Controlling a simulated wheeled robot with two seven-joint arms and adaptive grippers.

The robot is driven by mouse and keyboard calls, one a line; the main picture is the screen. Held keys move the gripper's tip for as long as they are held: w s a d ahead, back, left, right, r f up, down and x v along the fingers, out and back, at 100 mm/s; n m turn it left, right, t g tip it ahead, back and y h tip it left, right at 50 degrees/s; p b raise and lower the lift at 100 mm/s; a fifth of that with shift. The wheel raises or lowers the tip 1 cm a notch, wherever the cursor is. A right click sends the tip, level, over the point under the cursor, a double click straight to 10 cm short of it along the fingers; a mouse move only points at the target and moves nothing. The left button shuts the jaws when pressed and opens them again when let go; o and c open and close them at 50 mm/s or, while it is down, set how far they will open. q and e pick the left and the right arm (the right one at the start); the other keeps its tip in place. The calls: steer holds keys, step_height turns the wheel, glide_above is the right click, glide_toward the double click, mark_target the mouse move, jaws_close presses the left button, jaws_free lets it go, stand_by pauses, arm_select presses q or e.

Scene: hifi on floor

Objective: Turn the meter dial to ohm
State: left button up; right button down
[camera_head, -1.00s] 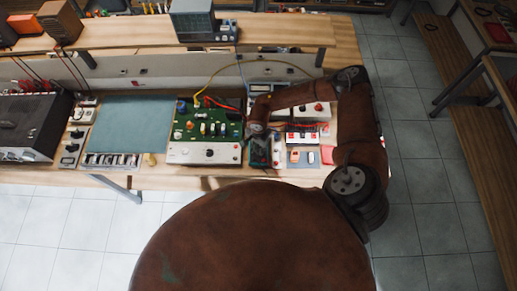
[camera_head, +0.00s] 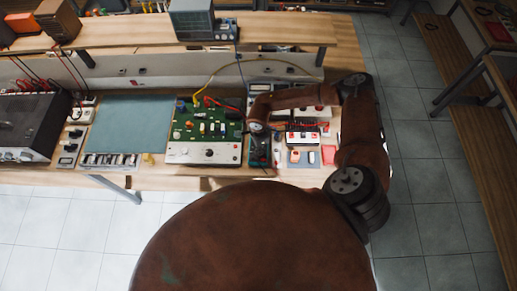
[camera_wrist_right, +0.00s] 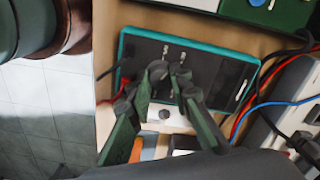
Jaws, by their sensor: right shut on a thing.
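The meter (camera_wrist_right: 215,78) is a dark, flat box with a teal edge. It lies on the bench, and its dial (camera_wrist_right: 157,71) is a small round knob on the face. Small white marks beside the dial are too small to read, so I cannot tell where it points. My right gripper (camera_wrist_right: 170,74) is shut on the dial, its two dark green fingers on either side of it and partly hiding it. In the head view my right arm reaches over the meter (camera_head: 259,158) and covers part of it. My left gripper is not in view.
A green circuit board on a pale panel (camera_head: 205,153) stands left of the meter. Red and blue cables (camera_wrist_right: 270,105) run close beside the meter. A small box with red switches (camera_head: 303,137) lies to its right. The blue-grey mat (camera_head: 128,125) is clear.

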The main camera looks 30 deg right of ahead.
steer(key=m+b, duration=0.1)
steer(key=m, duration=1.2)
steer(key=shift+m+b, duration=0.35)
steer(key=shift+m, duration=0.05)
steer(key=m, duration=0.6)
steer(key=shift+r, duration=0.1)
steer(key=m+p, duration=0.1)
steer(key=m, duration=0.4)
steer(key=shift+m, duration=0.4)
steer(key=c, duration=1.7)
jaws_free()
steer(key=shift+c, duration=0.2)
